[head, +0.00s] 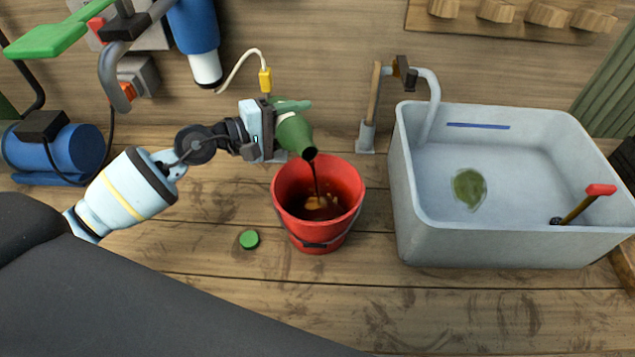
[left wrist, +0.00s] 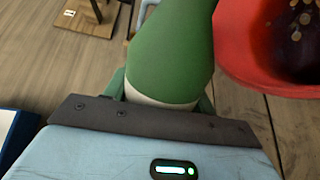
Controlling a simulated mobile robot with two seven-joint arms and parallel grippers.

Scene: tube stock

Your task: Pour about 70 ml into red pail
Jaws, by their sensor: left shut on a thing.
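The red pail (head: 318,245) stands on the wooden floor near the middle of the head view. Dark liquid lies in it. My left gripper (head: 279,131) is shut on a green bottle (head: 294,133) and holds it tilted over the pail's far rim. A thin dark stream runs from the bottle's mouth down into the pail. In the left wrist view the green bottle (left wrist: 170,50) fills the middle, and part of the red pail (left wrist: 245,60) shows at the upper right. My right gripper is not in view.
A green cap (head: 249,239) lies on the floor left of the pail. A grey sink basin (head: 500,243) with a tap stands to the right. A blue tank (head: 65,150) is at the left. The floor in front of the pail is clear.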

